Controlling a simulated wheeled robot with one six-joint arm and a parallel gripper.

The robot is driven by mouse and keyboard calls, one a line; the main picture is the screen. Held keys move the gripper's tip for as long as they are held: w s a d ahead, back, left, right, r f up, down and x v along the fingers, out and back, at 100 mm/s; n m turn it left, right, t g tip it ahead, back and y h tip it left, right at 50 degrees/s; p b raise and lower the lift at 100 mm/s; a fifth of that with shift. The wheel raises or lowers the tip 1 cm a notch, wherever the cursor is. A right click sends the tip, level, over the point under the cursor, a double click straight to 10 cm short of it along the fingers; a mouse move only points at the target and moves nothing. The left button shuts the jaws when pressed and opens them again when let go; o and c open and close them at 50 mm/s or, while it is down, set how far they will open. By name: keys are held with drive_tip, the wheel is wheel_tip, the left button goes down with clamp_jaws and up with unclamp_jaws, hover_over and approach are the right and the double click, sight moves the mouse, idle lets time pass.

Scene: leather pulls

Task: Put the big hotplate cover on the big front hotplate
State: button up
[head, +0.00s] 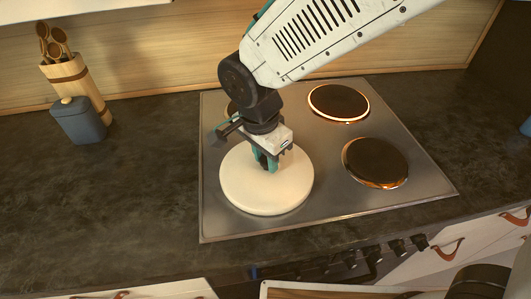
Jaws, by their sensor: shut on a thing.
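The big hotplate cover (262,194) is a round cream disc at the front left of the steel hob (335,205). It lies level, over the place of the front left hotplate, which is hidden beneath it. I cannot tell whether it rests fully on the plate or is slightly above it. My gripper (268,166) points down at the middle of the cover and is shut on it, on a knob or handle that the fingers hide.
The back right hotplate (338,103) and the front right hotplate (375,162) are uncovered with glowing orange edges. The back left hotplate is mostly hidden behind my arm. A blue-grey jar (79,122) and a wooden utensil holder (80,84) stand at the left.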

drive_tip(key=shift+f, duration=0.1)
drive_tip(key=o, duration=1.1)
drive_tip(key=shift+o, duration=0.2)
drive_tip(key=shift+r, duration=3.55)
